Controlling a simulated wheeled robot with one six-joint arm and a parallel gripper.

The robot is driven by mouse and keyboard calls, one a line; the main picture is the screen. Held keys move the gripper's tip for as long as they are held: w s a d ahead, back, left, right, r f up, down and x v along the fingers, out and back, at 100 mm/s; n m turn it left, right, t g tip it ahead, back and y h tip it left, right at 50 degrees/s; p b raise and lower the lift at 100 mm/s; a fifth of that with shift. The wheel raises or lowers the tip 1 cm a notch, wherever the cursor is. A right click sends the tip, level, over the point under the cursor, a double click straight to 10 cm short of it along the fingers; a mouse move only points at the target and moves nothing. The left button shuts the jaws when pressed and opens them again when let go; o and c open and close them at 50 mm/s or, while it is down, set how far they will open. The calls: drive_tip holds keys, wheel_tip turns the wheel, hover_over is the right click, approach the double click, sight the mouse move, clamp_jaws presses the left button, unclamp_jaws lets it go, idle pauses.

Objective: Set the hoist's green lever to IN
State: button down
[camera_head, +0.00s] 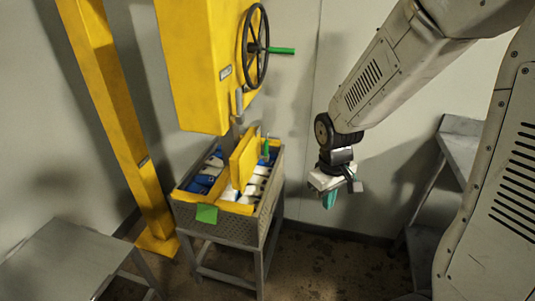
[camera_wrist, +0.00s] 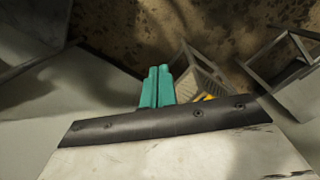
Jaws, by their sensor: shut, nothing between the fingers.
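The yellow hoist (camera_head: 193,65) stands at upper middle in the head view, with a black handwheel (camera_head: 264,45) on its right side. A green handle (camera_head: 281,51) sticks out to the right from the wheel. A small upright green piece (camera_head: 266,146) stands beside the yellow plate below; I cannot tell which green part is the lever, and no IN mark is legible. My gripper (camera_head: 329,200) points down in free air, right of the hoist and apart from it. Its teal fingers (camera_wrist: 157,86) are together and empty in the wrist view.
A yellow-framed basket (camera_head: 245,209) of blue and white packs sits on a metal stand (camera_head: 235,232), with a green tag (camera_head: 206,214) on its front. A yellow post (camera_head: 115,105) stands left. Grey tables are at lower left (camera_head: 65,262) and right (camera_head: 462,150).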

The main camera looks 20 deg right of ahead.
drive_tip(key=w+a+f+n+t+y, duration=0.25)
drive_tip(key=w+f+n+t, duration=0.65)
drive_tip(key=w+f, duration=1.05)
drive_tip(key=w+a+r+n+t+y, duration=0.2)
drive_tip(key=w+a+r+n+t, duration=0.1)
drive_tip(key=r+n+t, duration=0.5)
drive_tip(key=shift+w+r+n+t+y, duration=0.35)
drive_tip(key=shift+w+r, duration=0.2)
drive_tip(key=shift+w, duration=0.2)
drive_tip(key=shift+w+a, duration=0.1)
approach(266, 151)
drive_tip(key=w+a+r, duration=0.2)
drive_tip(key=w+a, duration=0.1)
drive_tip(key=a, duration=0.2)
drive_tip(key=shift+w+d+f, duration=0.1)
drive_tip(key=shift+w+d, duration=0.45)
drive_tip(key=shift+w, duration=0.3)
drive_tip(key=shift+w+d+f, duration=0.1)
drive_tip(key=shift+w+d, duration=0.45)
drive_tip(key=shift+w, duration=0.35)
